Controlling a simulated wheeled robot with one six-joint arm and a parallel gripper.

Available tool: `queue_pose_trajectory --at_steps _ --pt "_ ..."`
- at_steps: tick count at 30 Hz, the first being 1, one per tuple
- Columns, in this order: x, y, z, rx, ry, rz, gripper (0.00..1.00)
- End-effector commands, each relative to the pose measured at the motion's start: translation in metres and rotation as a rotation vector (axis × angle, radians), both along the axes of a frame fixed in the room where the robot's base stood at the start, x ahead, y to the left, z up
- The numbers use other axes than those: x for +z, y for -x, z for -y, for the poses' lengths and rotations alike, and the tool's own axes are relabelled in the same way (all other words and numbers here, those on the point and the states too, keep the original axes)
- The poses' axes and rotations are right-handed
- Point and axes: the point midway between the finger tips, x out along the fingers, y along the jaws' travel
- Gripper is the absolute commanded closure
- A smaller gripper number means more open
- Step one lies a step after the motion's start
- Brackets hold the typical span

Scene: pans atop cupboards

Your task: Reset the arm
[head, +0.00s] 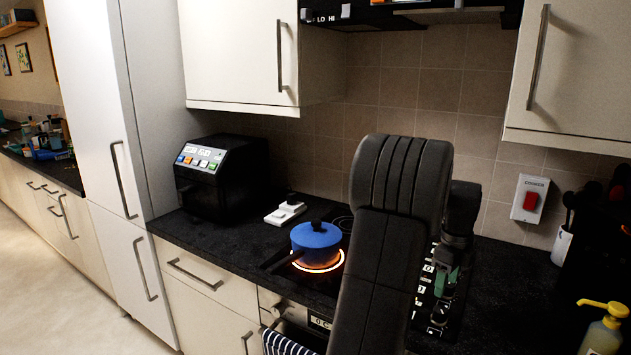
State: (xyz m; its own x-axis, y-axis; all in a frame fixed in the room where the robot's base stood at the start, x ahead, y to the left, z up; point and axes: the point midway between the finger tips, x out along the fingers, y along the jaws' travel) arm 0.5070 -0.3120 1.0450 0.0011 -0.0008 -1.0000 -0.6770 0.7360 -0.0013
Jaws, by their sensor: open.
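My arm rises in the middle of the head view, its dark upper links large and close to the camera. My gripper (438,318) hangs just right of the thick link, over the right part of the hob. It is open, and nothing shows between its fingers. It is small and dark here, with green parts. A blue lidded pan (316,240) sits on a glowing ring of the hob, left of my arm and apart from my gripper. Its dark handle points to the lower left.
A black appliance (216,175) and a small white object (285,213) stand on the counter to the left. Wall cupboards (240,55) hang above. A red switch (530,201) is on the tiled wall. A yellow-topped bottle (603,335) stands at the lower right.

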Motion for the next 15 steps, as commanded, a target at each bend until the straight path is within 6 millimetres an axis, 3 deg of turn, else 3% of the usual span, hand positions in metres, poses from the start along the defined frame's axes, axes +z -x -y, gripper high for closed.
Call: queue_pose_trajectory --at_steps 6,15 --pt "0.045 0.000 0.000 0.000 0.002 0.005 0.45" --pt "-0.018 0.001 -0.001 0.000 -0.002 -0.005 0.45"
